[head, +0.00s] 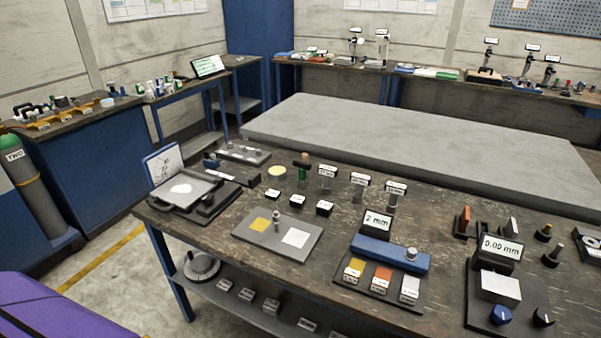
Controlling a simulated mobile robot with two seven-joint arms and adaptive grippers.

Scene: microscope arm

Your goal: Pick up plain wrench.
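I cannot make out a plain wrench in the head view. Many small items on the benches are too small to tell apart. Neither of my grippers shows in this view.
A dark workbench (340,222) stands close in front, carrying a grey tray (237,239) with coloured squares, a blue block (385,257) and a 0.00 mm display (501,247). A large grey slab (400,145) lies behind. A green-topped cylinder (36,190) stands left. Floor shows at lower left.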

